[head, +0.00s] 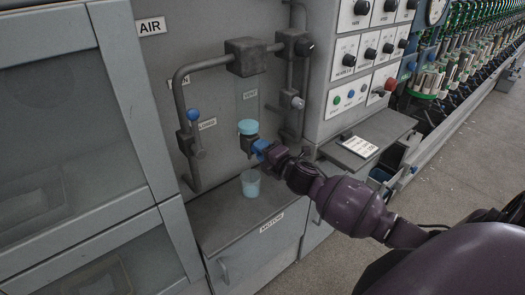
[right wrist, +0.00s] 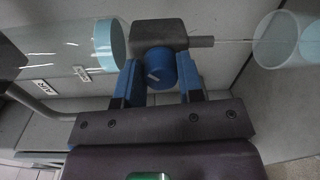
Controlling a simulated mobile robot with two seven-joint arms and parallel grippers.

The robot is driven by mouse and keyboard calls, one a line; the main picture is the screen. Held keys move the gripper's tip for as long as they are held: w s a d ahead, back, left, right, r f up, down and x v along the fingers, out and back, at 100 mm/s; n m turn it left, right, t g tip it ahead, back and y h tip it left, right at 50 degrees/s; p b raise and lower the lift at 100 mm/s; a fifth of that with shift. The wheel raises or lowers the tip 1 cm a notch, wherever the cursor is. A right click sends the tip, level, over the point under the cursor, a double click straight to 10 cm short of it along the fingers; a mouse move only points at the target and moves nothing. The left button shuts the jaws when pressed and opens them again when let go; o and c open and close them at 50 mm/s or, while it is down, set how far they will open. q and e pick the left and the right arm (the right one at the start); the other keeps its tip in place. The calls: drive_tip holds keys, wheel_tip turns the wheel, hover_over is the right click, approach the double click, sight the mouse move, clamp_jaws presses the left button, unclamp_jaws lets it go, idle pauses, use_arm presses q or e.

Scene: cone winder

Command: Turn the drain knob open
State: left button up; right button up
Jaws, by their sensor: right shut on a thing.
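The blue drain knob (right wrist: 161,68) has a short white mark on its face and sits on a dark valve block (right wrist: 158,35) in the right wrist view. My right gripper (right wrist: 160,85) has its blue fingers on either side of the knob, shut on it. In the head view my right gripper (head: 262,150) meets the valve under the clear vent bowl (head: 247,105), hiding the knob. The bowl has light blue at its bottom. A grey spout (right wrist: 201,42) points to a translucent cup (head: 251,183); a thin pale line runs between them. My left gripper is not in view.
The cup stands on the grey motor cabinet (head: 225,225). Grey pipes with a blue-knobbed valve (head: 193,115) are to the left. A control panel with black knobs (head: 362,60) and a shelf with a label card (head: 360,146) are to the right.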

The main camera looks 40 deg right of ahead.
drive_tip(key=o, duration=0.9)
drive_tip(key=shift+s, duration=0.1)
drive_tip(key=s, duration=0.7)
drive_tip(key=s+d, duration=0.1)
drive_tip(key=s, duration=0.2)
drive_tip(key=shift+s+r+b, duration=0.25)
drive_tip(key=shift+s+b, duration=0.05)
drive_tip(key=shift+b, duration=0.05)
drive_tip(key=s+a+f+m+g, duration=0.2)
drive_tip(key=s+a+f+m, duration=0.2)
drive_tip(key=s+f+m, duration=0.1)
drive_tip(key=s+a+f+m+g+h, duration=0.1)
drive_tip(key=s+a+f+m+g, duration=0.1)
drive_tip(key=s+a+f+m, duration=0.2)
drive_tip(key=s+a+f+m+g, duration=0.1)
drive_tip(key=s+a+f+m, duration=0.3)
drive_tip(key=s+f+m, duration=0.4)
wheel_tip(320, 180, down, 3)
drive_tip(key=shift+f+m+g, duration=0.1)
drive_tip(key=shift+m+g, duration=0.3)
drive_tip(key=shift+m, duration=0.9)
